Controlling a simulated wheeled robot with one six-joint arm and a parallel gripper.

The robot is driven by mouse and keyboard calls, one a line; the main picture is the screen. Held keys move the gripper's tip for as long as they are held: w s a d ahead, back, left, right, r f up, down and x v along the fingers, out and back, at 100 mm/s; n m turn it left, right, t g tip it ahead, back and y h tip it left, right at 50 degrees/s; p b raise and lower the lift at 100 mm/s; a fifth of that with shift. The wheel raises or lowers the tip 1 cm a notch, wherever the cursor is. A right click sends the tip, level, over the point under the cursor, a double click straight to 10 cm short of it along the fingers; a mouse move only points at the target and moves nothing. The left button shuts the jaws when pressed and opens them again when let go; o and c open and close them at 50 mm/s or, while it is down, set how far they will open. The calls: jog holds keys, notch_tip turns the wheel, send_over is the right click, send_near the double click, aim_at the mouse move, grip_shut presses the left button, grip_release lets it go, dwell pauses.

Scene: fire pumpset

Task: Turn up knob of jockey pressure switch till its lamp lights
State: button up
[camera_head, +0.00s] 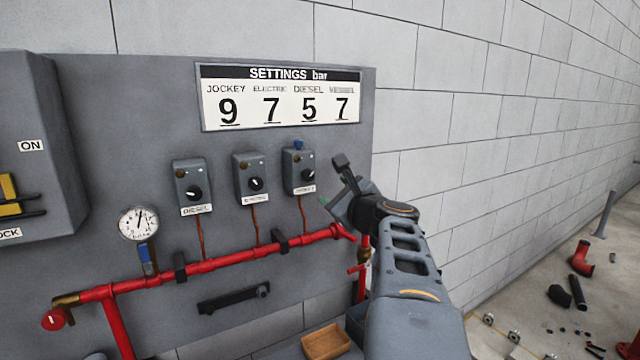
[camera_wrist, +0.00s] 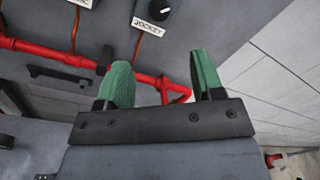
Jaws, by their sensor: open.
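The jockey pressure switch (camera_head: 298,166) is the rightmost of three grey boxes on the panel. Its black knob (camera_head: 307,174) has a white pointer mark, and its small lamp (camera_head: 297,158) looks dark. In the wrist view the knob (camera_wrist: 159,10) is cut by the top edge, above the JOCKEY label (camera_wrist: 147,27); the lamp is out of view there. My gripper (camera_head: 335,184) is open and empty, just right of the switch and apart from the knob. Its green-padded fingers (camera_wrist: 161,68) show in the wrist view, with the knob beyond them.
The electric switch (camera_head: 250,178) and diesel switch (camera_head: 192,186) sit to the left. A settings board (camera_head: 281,97) above reads JOCKEY 9. A red pipe (camera_head: 215,262) runs below the boxes, with a gauge (camera_head: 138,223) at left. A grey block wall (camera_head: 480,150) stands right of the panel.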

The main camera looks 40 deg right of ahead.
aim_at(310, 177)
jog(key=s+d+f+n+g+h+p, duration=0.2)
jog(key=s+d+n+g+h+p, duration=0.55)
jog(key=d+n+h, duration=0.35)
jog(key=w+a+r+n+t+y, duration=0.2)
jog(key=w+a+n+t+y, duration=0.75)
jog(key=n, duration=0.85)
jog(key=w, duration=0.3)
jog(key=w+g+y+p, duration=0.1)
jog(key=w, duration=0.3)
jog(key=w+d+g+y, duration=0.1)
jog(key=w, duration=0.3)
jog(key=shift+w+f, duration=0.15)
jog(key=shift+w, duration=0.05)
